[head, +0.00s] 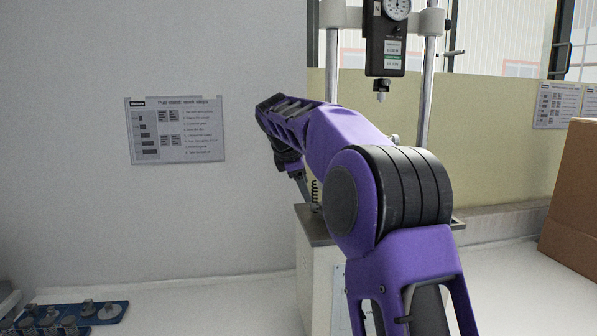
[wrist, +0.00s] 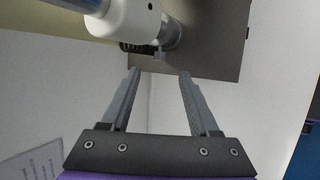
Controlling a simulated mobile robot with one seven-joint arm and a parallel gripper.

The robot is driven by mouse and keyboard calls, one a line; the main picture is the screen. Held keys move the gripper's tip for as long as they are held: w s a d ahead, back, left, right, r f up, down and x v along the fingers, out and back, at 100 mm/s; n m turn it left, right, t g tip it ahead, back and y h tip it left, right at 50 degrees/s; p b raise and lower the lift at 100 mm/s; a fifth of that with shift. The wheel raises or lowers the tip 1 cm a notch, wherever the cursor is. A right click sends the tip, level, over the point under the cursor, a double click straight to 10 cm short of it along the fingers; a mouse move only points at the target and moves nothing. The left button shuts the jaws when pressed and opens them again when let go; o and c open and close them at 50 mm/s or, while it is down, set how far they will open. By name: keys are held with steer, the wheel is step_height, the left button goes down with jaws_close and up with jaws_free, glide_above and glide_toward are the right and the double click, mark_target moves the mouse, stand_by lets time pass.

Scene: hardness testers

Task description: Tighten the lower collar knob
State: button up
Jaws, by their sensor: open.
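The test stand has two steel columns (head: 427,85) and a black dial gauge (head: 385,40). White collars (head: 431,22) clamp the columns near the top in the head view. The lower collar is mostly hidden behind my arm there. In the wrist view a white collar-like cylinder (wrist: 125,18) shows at the top, with a grey part (wrist: 171,34) at its end and a small stem (wrist: 160,53) below it. I cannot tell surely which is the knob. My gripper (wrist: 160,73) is open and empty, its fingertips just short of these parts. In the head view it is partly hidden behind my forearm.
The stand's pale base (head: 311,265) has a dark top plate, also seen in the wrist view (wrist: 215,45). A spring (head: 315,195) stands on it. A blue tray (head: 110,313) with metal parts lies front left, a cardboard box (head: 572,200) right. The bench between tray and stand is clear.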

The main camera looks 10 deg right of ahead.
mark_target(312, 205)
steer(key=x, duration=0.8)
steer(key=shift+a, duration=0.1)
jaws_close()
steer(key=shift+r, duration=2.45)
jaws_free()
